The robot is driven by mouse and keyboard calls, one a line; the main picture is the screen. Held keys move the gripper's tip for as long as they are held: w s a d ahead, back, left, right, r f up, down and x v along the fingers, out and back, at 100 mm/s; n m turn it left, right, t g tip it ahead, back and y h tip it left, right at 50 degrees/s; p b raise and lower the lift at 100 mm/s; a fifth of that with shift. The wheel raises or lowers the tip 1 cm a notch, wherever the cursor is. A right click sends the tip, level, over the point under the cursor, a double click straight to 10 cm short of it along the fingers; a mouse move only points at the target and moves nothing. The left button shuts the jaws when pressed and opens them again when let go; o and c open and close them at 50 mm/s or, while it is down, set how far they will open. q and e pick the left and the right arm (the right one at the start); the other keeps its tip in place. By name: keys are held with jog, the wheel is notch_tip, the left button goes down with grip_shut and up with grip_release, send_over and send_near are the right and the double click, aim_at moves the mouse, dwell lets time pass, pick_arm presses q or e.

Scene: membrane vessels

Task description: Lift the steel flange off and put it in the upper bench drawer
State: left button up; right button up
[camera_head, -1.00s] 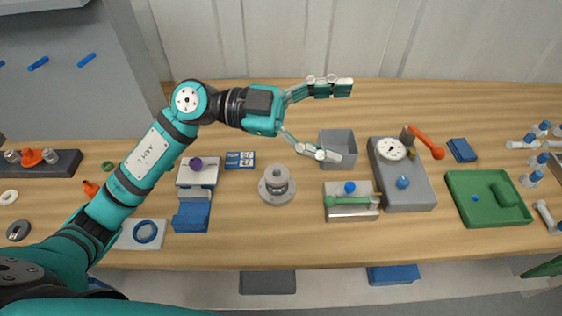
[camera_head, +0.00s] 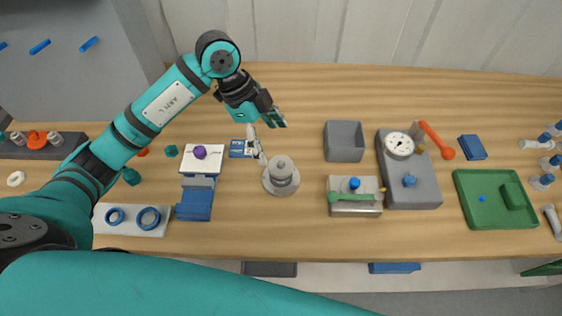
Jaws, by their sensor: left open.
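The steel flange (camera_head: 268,184) is a round disc at the foot of a stepped metal stack (camera_head: 281,168) standing upright on the wooden bench. Whether the disc and the upper part are one piece, I cannot tell. My left gripper (camera_head: 268,138) is open and empty, pointing down just above and left of the stack, its fingers apart. It seems not to touch the metal. Below the bench's front edge a grey piece (camera_head: 268,268) and a blue piece (camera_head: 394,267) show; which belongs to the upper drawer is unclear. My right gripper is not in view.
A grey open bin (camera_head: 345,150) stands right of the flange. A metal block with a green handle (camera_head: 350,197), a dial gauge (camera_head: 399,145) on a grey base and a green tray (camera_head: 480,212) stand farther right. A blue clamp-like block (camera_head: 195,203) stands left. The bench's front strip is clear.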

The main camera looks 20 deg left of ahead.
aim_at(280, 160)
pick_arm(q)
jog(key=x, duration=0.2)
jog(key=shift+d+f, duration=0.2)
jog(key=shift+f, duration=0.15)
jog(key=p+x, duration=0.2)
jog(key=x, duration=0.2)
jog(key=shift+s+a+f, duration=0.1)
jog(key=shift+f, duration=0.55)
jog(key=c, duration=1.5)
jog(key=shift+o, duration=0.2)
jog(key=shift+r, duration=0.1)
